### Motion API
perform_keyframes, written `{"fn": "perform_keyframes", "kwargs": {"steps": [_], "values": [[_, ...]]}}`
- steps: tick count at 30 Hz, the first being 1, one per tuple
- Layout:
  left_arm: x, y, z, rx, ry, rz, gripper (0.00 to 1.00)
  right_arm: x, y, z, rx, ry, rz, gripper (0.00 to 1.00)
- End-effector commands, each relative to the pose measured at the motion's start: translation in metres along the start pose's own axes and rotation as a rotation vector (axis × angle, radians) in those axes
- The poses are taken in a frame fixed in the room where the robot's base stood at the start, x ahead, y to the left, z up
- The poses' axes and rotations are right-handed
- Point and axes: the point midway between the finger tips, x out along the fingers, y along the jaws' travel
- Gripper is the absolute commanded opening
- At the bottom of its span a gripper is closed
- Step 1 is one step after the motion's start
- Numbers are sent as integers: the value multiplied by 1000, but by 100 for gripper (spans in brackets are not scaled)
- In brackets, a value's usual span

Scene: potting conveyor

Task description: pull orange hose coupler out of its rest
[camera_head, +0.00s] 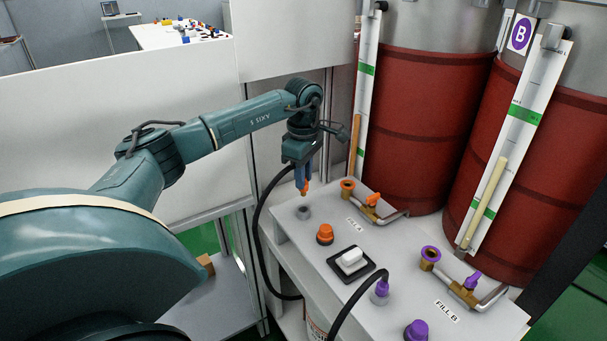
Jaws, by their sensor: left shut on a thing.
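My left gripper (304,174) points straight down above the far left corner of the white panel, shut on the orange hose coupler (304,187). Only the coupler's orange lower part shows below the fingers. A grey round rest (303,212) sits on the panel just under the coupler, which appears to be above it. A black hose (257,235) loops from near the gripper down the panel's left side. My right gripper is not in view.
The panel (300,240) also carries an orange-ringed port (347,186), an orange valve handle (372,199), an orange knob (325,234), a white switch (350,259) and a purple coupler in its rest (380,289). Red drums (418,130) stand behind, with gauge strips.

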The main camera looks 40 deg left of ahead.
Motion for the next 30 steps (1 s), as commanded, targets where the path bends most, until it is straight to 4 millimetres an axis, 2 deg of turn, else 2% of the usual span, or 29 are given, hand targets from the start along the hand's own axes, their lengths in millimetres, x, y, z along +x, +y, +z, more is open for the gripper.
{"fn": "perform_keyframes", "kwargs": {"steps": [11,30], "values": [[-6,0,0,0,0,1,0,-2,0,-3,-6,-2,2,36],[-54,0,0,0,0,1,0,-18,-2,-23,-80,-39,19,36]]}}
